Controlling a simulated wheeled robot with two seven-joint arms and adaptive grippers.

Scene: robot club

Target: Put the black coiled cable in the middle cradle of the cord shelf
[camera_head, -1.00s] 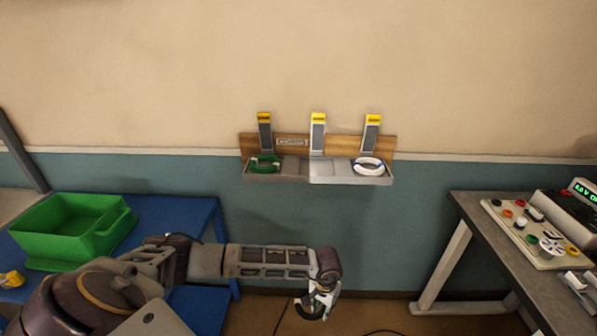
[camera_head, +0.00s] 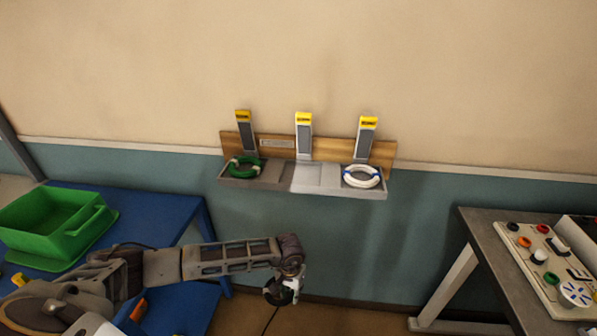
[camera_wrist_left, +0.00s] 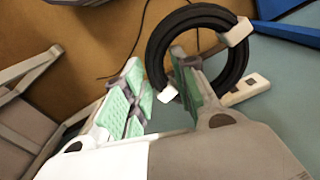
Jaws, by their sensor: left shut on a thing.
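The cord shelf (camera_head: 300,190) is fixed to the wall in the head view. Its middle cradle (camera_head: 316,178) is empty. My left gripper (camera_head: 289,287) is below the shelf, a little left of the middle cradle, and is shut on the black coiled cable (camera_head: 273,297). In the left wrist view the coil (camera_wrist_left: 155,48) is a black ring with white ties, held at one side, and one padded finger covers part of it. The left gripper's fingers (camera_wrist_left: 160,95) also show there. My right gripper is not in view.
A green coil (camera_head: 233,171) lies in the left cradle and a white coil (camera_head: 362,183) in the right one. A green bin (camera_head: 75,243) stands on a blue table (camera_head: 165,211) at left. A grey bench (camera_head: 490,250) with a panel stands at right.

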